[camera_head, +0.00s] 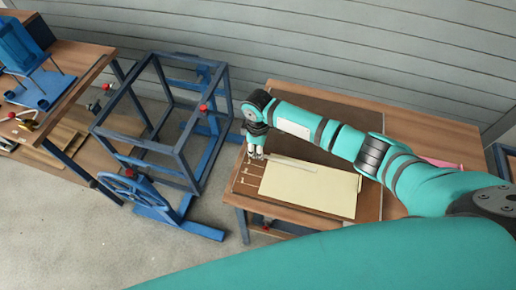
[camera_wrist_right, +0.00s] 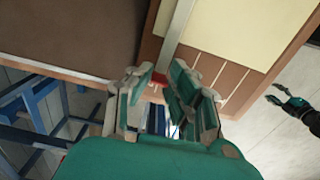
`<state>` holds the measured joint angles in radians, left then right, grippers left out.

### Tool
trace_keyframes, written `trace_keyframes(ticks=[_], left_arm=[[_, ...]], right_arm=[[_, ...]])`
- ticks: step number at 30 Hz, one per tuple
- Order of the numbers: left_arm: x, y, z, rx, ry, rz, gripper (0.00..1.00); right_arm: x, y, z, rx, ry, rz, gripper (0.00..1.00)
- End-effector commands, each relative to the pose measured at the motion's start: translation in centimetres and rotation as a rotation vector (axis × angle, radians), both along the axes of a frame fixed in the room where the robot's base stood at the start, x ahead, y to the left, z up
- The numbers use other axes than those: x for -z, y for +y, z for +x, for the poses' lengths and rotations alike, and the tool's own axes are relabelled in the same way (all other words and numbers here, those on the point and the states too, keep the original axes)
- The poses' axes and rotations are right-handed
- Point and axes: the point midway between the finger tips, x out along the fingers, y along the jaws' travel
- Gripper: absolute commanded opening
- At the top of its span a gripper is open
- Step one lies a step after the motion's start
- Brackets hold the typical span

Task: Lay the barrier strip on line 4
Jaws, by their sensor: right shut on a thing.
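The barrier strip (camera_head: 293,163) is a long, narrow, pale grey bar. My right gripper (camera_head: 256,155) is shut on its near end, above the left part of the table. In the right wrist view the strip (camera_wrist_right: 178,38) runs up and away from between the fingers (camera_wrist_right: 158,92). It lies along the border of a cream panel (camera_head: 308,190); I cannot tell whether it touches the board. Several pale lines (camera_head: 248,180) cross the brown margin left of the panel; no numbers are readable. My left gripper (camera_wrist_right: 287,101) shows small in the right wrist view, its fingers apart and empty.
The wooden table (camera_head: 425,130) has a dark brown mat (camera_head: 312,106) behind the panel. A pink item (camera_head: 440,163) lies at the right. A blue frame with a handwheel (camera_head: 137,188) stands close left. Another bench (camera_head: 80,60) is farther left. A ribbed wall (camera_head: 300,40) closes the back.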

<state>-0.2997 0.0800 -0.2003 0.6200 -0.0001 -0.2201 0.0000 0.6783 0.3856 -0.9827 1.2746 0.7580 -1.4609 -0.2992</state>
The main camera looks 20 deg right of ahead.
Motion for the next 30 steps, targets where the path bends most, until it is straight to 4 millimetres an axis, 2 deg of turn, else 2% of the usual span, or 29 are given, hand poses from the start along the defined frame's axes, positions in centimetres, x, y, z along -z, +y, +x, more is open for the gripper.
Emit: trace_keyframes(ticks=[10, 11, 16, 22, 26, 30], left_arm=[[0.03, 0.01, 0.00, 0.000, 0.000, 0.000, 0.52], [0.03, 0.01, 0.00, 0.000, 0.000, 0.000, 0.52], [0.03, 0.01, 0.00, 0.000, 0.000, 0.000, 0.52], [0.03, 0.01, 0.00, 0.000, 0.000, 0.000, 0.52], [0.03, 0.01, 0.00, 0.000, 0.000, 0.000, 0.52], [0.03, 0.02, 0.00, 0.000, 0.000, 0.000, 0.52]], right_arm=[[0.13, 0.00, 0.00, 0.000, 0.000, 0.000, 0.02], [0.13, 0.01, -0.01, 0.000, 0.000, 0.000, 0.21], [0.13, 0.01, 0.00, 0.000, 0.000, 0.000, 0.43], [0.12, 0.01, 0.00, 0.000, 0.000, 0.000, 0.44], [0.12, 0.01, 0.00, 0.000, 0.000, 0.000, 0.61], [0.12, 0.01, 0.00, 0.000, 0.000, 0.000, 0.64]])
